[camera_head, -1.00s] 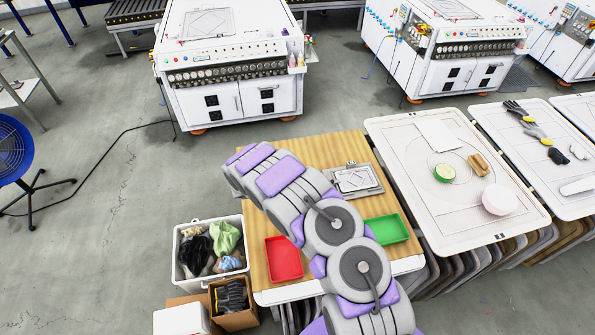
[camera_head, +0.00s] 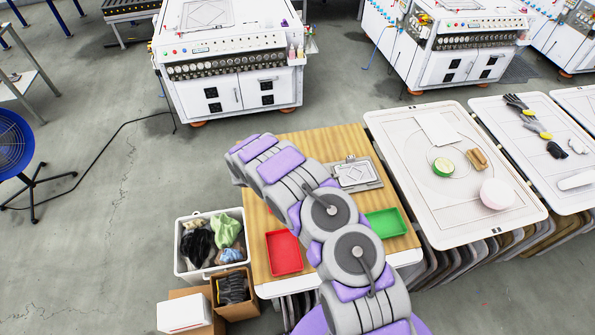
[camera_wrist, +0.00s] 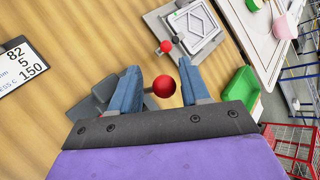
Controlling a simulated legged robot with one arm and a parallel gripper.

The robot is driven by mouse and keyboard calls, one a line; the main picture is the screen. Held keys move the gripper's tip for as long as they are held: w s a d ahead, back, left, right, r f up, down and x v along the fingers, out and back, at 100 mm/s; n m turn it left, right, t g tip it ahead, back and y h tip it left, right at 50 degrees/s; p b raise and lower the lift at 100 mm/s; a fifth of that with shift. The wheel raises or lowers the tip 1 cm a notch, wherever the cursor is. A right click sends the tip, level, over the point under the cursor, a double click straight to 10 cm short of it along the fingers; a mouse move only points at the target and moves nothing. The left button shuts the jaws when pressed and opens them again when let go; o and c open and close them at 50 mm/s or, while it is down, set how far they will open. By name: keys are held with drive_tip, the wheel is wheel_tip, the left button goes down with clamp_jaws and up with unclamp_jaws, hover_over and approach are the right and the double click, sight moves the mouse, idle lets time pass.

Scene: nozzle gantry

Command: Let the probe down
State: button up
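In the wrist view my gripper (camera_wrist: 160,82) has its two blue fingers spread apart. A red ball knob (camera_wrist: 164,86) on a short stem shows between them, and neither finger clearly presses on it. A grey block (camera_wrist: 88,108) lies behind the left finger, partly hidden. I cannot tell whether the knob belongs to the probe. A grey fixture plate (camera_wrist: 195,25) with a framed diamond pattern and small red and dark knobs lies beyond the fingertips. It also shows in the head view (camera_head: 357,173), where my arm hides my gripper.
The wooden table (camera_head: 330,143) bears a red tray (camera_head: 284,253) and a green tray (camera_head: 386,223). A printed card (camera_wrist: 18,66) lies left in the wrist view. A white bin (camera_head: 182,268) and cardboard box (camera_head: 238,312) stand left of the table. A white-topped stack (camera_head: 400,150) is right.

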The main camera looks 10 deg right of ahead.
drive_tip(key=shift+a+r, duration=0.1)
drive_tip(key=shift+r, duration=0.05)
drive_tip(key=b+v, duration=0.1)
drive_tip(key=v, duration=1.6)
drive_tip(key=s+d+r+m+g+y+b, duration=0.1)
drive_tip(key=s+d+r+m+g+b, duration=0.3)
drive_tip(key=s+d+m, duration=0.45)
drive_tip(key=s+d+r+m+g+y+b, duration=0.1)
drive_tip(key=s+d+r+m+b, duration=0.45)
drive_tip(key=s+d+m, duration=0.3)
drive_tip(key=s+a+f+m+y+b, duration=0.1)
drive_tip(key=s+a+m+y+b, duration=0.1)
drive_tip(key=s+m, duration=0.3)
drive_tip(key=s+a+f+m+y+b, duration=0.1)
drive_tip(key=s+a+m+y+b, duration=0.1)
drive_tip(key=s, duration=1)
drive_tip(key=s+a+f+m+g+y+b, duration=0.1)
drive_tip(key=s+a+m+y+b, duration=0.1)
drive_tip(key=s+m, duration=0.6)
drive_tip(key=s+y+b, duration=0.1)
drive_tip(key=b, duration=0.1)
drive_tip(key=shift+s+f+b, duration=0.25)
drive_tip(key=shift+s+b, duration=0.1)
drive_tip(key=shift+b, duration=0.05)
